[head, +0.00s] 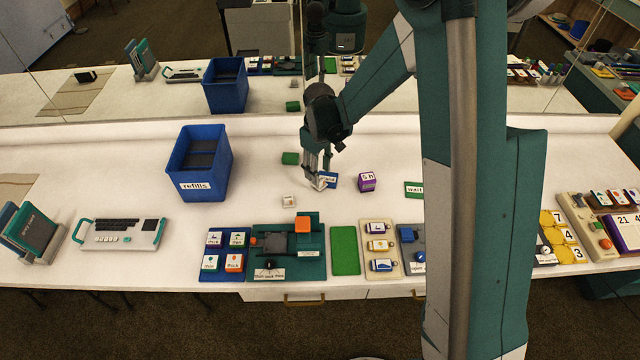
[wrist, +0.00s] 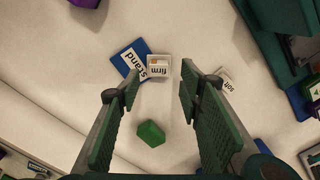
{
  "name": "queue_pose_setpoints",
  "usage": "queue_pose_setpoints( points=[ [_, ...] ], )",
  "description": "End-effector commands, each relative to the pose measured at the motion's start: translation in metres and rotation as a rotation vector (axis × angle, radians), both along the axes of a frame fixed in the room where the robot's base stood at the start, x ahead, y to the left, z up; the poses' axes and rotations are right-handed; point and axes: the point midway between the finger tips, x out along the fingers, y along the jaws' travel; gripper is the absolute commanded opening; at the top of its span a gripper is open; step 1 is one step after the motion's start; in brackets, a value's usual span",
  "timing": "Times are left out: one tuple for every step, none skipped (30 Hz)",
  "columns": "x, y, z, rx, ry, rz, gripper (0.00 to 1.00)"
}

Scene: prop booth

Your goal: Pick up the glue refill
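No label I can read says "glue", so I cannot tell which piece is the glue refill. A small white block labelled "firm" (wrist: 159,72) lies against a blue card reading "stand" (wrist: 131,59). My gripper (wrist: 160,82) is open and empty, its fingers on either side of the "firm" block's line, with the block just beyond the tips. A second white block, reading "soft" (wrist: 226,82), lies outside the right finger; it appears in the head view (head: 289,201). A green block (wrist: 150,134) shows between the fingers, nearer the palm side of the picture. In the head view my gripper (head: 320,181) is low over the table.
A blue bin labelled "refills" (head: 190,188) stands left of my gripper. A purple cube (head: 367,182) and a green "wait" card (head: 413,189) lie to the right. Panels and a green pad (head: 345,250) line the front edge. A mirror spans the back.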

Motion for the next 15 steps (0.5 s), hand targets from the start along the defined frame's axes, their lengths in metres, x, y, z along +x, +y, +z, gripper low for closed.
queue_pose_setpoints(
  points=[
    [0.0,0.0,0.0,0.0,0.0,0.0,0.37],
    [0.0,0.0,0.0,0.0,0.0,0.0,0.37],
    [0.0,0.0,0.0,0.0,0.0,0.0,0.37],
    [0.0,0.0,0.0,0.0,0.0,0.0,0.37],
    [0.0,0.0,0.0,0.0,0.0,0.0,0.37],
    [0.0,0.0,0.0,0.0,0.0,0.0,0.37],
    [0.0,0.0,0.0,0.0,0.0,0.0,0.37],
    [0.0,0.0,0.0,0.0,0.0,0.0,0.37],
    [0.0,0.0,-0.001,0.0,0.0,0.0,0.37],
    [0.0,0.0,-0.002,0.0,0.0,0.0,0.37],
    [0.0,0.0,-0.003,0.0,0.0,0.0,0.37],
    [0.0,0.0,-0.005,0.0,0.0,0.0,0.37],
    [0.001,0.0,-0.006,0.0,0.0,0.0,0.37],
    [0.001,-0.001,-0.009,0.0,0.0,0.0,0.37],
    [0.001,-0.001,-0.012,0.0,0.0,0.0,0.37]
  ],
)
